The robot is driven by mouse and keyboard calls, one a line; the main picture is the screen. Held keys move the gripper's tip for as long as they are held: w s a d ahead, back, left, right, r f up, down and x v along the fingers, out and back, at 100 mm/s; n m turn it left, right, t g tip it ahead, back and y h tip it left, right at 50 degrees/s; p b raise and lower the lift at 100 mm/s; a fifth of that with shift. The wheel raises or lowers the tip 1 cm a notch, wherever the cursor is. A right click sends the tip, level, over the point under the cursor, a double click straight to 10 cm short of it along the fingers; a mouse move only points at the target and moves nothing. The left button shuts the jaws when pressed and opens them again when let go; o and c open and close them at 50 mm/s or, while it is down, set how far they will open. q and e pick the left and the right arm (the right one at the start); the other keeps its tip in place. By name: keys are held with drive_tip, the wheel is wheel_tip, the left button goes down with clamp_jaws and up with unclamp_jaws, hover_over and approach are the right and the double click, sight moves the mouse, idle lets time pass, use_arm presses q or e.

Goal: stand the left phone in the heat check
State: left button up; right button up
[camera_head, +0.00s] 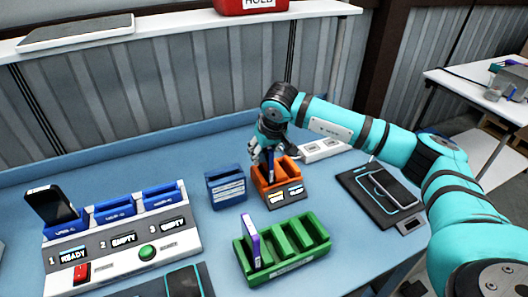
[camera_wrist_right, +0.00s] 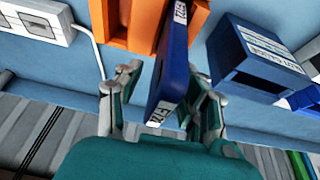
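An orange two-slot holder (camera_head: 262,186) with two small lit displays stands mid-table; I cannot read whether it is the heat check. My right gripper (camera_head: 264,158) is above its back part. In the right wrist view, the fingers of my right gripper (camera_wrist_right: 165,95) are spread on either side of a dark blue slab (camera_wrist_right: 168,85) with white labels. A gap shows at the left finger. The slab's far end is at the orange holder (camera_wrist_right: 120,22), upright in a slot. A dark phone (camera_head: 50,203) leans in the first slot of the grey station at the left. My left gripper is not in view.
The grey station (camera_head: 115,250) has blue cradles marked READY, EMPTY, EMPTY. A blue box (camera_head: 226,187) stands beside the orange holder. A green rack (camera_head: 285,250) holds a purple-edged slab (camera_head: 250,241). A phone (camera_head: 394,189) lies on a dark pad at right; another pad lies in front.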

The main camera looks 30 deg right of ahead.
drive_tip(key=shift+r, duration=0.2)
drive_tip(key=v, duration=1.1)
drive_tip(key=shift+s+r, duration=0.15)
drive_tip(key=shift+r, duration=0.15)
wheel_tip(320, 180, up, 7)
drive_tip(key=p, duration=0.4)
drive_tip(key=shift+p, duration=0.35)
